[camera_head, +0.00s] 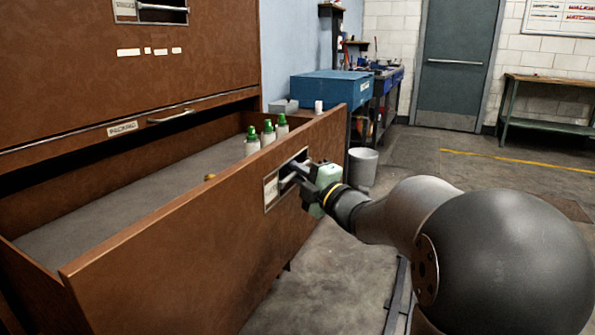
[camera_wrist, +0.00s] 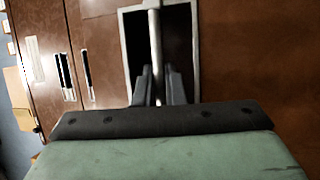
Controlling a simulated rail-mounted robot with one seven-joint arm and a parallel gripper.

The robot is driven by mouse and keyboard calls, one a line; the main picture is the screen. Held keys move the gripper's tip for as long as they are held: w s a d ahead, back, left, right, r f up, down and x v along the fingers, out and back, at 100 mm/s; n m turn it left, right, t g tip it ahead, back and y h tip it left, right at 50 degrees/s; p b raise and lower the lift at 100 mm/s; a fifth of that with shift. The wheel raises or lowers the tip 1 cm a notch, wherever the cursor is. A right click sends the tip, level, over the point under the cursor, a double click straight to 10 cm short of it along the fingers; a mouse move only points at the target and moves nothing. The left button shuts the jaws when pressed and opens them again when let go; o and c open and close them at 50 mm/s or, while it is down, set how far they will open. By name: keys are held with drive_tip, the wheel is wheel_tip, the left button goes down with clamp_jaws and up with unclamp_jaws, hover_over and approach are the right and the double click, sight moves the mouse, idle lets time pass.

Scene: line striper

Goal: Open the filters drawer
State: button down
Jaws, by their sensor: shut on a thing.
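The large brown drawer (camera_head: 190,245) stands pulled well out of the brown cabinet (camera_head: 60,70), its inside showing. Its front has a recessed metal handle (camera_head: 270,188); the handle's bar (camera_wrist: 154,45) runs upright in the wrist view. My gripper (camera_head: 303,172) is at the recess, with its fingers (camera_wrist: 157,88) closed around the bar. I cannot read a label on this drawer's front. Several green-capped white bottles (camera_head: 268,132) stand inside near the far right end, and a small yellowish thing (camera_head: 210,177) shows just over the front edge.
A closed drawer above carries a label (camera_head: 122,128) too blurred to read surely. A blue box (camera_head: 330,88) and a white bin (camera_head: 362,166) stand beyond the open drawer. A green bench (camera_head: 550,100) is at the far right. The floor (camera_head: 440,165) between is mostly clear.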

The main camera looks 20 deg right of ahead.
drive_tip(key=shift+s+d, duration=0.15)
drive_tip(key=shift+d, duration=0.05)
idle(0.3)
drive_tip(key=c, duration=1.8)
unclamp_jaws()
drive_tip(key=p+v, duration=0.1)
drive_tip(key=v, duration=1.6)
drive_tip(key=shift+s+d+f+p, duration=0.1)
drive_tip(key=shift+s+f+p, duration=0.1)
drive_tip(key=shift+p, duration=0.15)
drive_tip(key=shift+r, duration=0.15)
